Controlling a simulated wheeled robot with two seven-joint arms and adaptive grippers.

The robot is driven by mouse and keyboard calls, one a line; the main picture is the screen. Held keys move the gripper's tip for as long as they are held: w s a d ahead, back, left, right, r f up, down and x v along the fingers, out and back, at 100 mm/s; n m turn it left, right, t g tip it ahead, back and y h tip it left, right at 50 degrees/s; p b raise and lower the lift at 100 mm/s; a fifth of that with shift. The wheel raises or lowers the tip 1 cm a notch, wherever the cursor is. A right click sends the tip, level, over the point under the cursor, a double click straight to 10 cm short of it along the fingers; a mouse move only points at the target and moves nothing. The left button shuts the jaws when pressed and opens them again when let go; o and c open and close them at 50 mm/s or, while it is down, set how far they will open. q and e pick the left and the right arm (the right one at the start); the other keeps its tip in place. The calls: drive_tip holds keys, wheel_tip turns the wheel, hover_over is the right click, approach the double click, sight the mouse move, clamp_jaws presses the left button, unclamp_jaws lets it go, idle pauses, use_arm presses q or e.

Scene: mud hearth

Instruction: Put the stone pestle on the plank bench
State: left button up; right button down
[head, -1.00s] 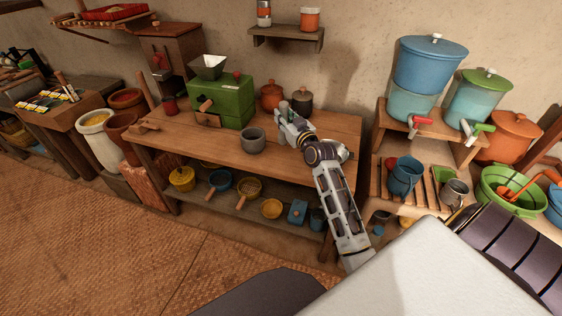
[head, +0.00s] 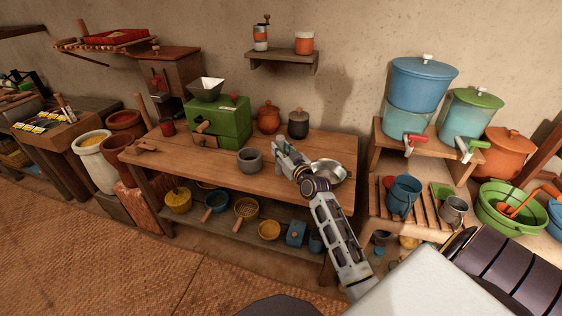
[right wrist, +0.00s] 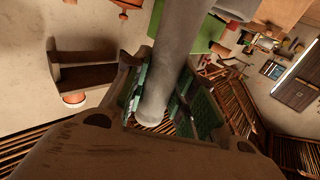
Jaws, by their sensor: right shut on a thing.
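The stone pestle is a smooth grey cylinder (right wrist: 180,45) in the right wrist view, gripped between the finger pads. My right gripper (head: 280,148) is shut on it above the wooden plank bench (head: 215,185); in the head view the pestle is hard to make out against the gripper. A grey stone mortar (head: 249,161) stands on the bench just left of the gripper. My left gripper is in neither view.
The bench's front left is mostly clear. A wall shelf (head: 283,62) hangs above.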

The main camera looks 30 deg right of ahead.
drive_tip(key=shift+f, duration=0.75)
drive_tip(key=shift+f+b, duration=0.35)
drive_tip(key=shift+f, duration=0.95)
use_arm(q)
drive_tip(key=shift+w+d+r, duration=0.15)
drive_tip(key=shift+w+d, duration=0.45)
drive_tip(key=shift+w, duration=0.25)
use_arm(e)
drive_tip(key=shift+f, duration=0.1)
